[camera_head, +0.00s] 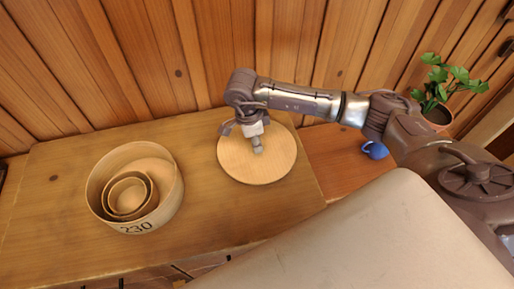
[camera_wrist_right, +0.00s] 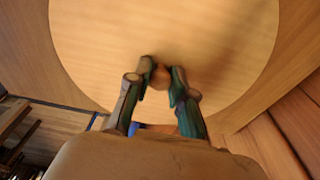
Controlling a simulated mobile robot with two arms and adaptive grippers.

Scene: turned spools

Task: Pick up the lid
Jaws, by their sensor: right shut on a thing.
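The lid (camera_head: 275,165) is a round, flat, pale wooden disc with a small knob, at the right end of the wooden table in the head view. My right gripper (camera_head: 257,149) is over its middle, shut on the lid's knob. In the right wrist view the lid (camera_wrist_right: 165,35) fills the upper part, and the fingers of my right gripper (camera_wrist_right: 160,76) close on the small brown knob. I cannot tell whether the lid touches the table or is held just above it. My left gripper is not in view.
A round wooden box (camera_head: 165,204) marked 230 stands open at the left, with smaller round boxes (camera_head: 128,196) nested inside. A blue cup (camera_head: 375,150) and a potted plant (camera_head: 438,112) are at the right. A plank wall (camera_head: 150,50) stands behind the table (camera_head: 60,240).

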